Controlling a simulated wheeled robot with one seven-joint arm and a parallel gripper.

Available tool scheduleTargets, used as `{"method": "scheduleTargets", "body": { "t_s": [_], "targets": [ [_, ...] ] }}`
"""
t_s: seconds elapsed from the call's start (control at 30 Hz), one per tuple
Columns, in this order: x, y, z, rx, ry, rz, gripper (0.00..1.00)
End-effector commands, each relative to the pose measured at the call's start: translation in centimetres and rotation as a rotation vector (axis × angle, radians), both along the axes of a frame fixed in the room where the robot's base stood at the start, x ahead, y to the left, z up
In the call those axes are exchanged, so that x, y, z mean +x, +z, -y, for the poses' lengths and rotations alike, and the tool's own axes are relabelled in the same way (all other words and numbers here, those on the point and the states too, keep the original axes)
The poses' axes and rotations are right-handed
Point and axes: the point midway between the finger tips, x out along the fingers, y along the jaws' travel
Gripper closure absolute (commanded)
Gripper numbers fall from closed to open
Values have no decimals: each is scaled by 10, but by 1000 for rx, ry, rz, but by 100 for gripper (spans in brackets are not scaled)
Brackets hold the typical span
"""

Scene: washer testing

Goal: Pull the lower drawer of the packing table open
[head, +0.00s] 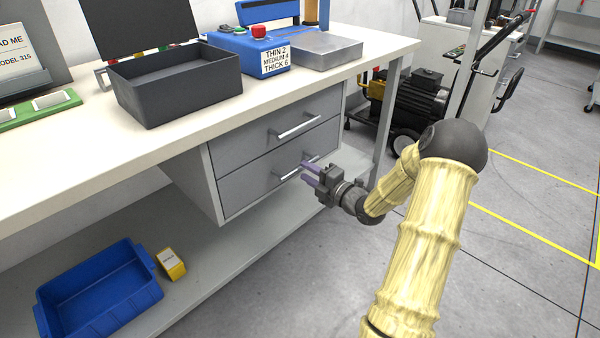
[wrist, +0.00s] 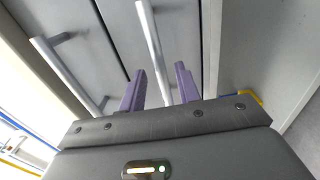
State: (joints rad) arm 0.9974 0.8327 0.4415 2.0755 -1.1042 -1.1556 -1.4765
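The packing table (head: 120,160) has two grey drawers, both flush with the front. The lower drawer (head: 248,180) has a bar handle (head: 285,175), partly covered by my gripper in the head view. My gripper (head: 305,171) is at the right part of this handle, its two purple fingers spread apart. In the wrist view the lower handle (wrist: 152,40) runs between the fingers of my gripper (wrist: 161,75), with a gap showing on each side. Whether the fingertips reach past the bar is hard to tell. The upper drawer (head: 255,140) has its own handle (head: 297,127).
A dark bin (head: 180,95), a blue device (head: 250,50) and a metal box (head: 325,50) stand on the tabletop. A blue tray (head: 100,300) and a small yellow box (head: 171,264) are on the lower shelf. The floor (head: 300,280) before the drawers is clear.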

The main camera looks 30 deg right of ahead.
Motion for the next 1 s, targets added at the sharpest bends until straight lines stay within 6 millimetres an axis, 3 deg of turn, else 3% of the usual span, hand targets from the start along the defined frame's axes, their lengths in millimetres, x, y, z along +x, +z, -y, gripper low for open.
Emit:
{"method": "scheduleTargets", "body": {
  "t_s": [0.2, 0.57, 0.73, 1.0],
  "targets": [
    [28, -2, -10, -1, 1, 0, 67],
    [35, 0, -16, 1, 4, 0, 67],
    [34, 0, -14, 1, 1, 0, 99],
    [33, 0, -10, 0, -4, -1, 100]
  ]
}}
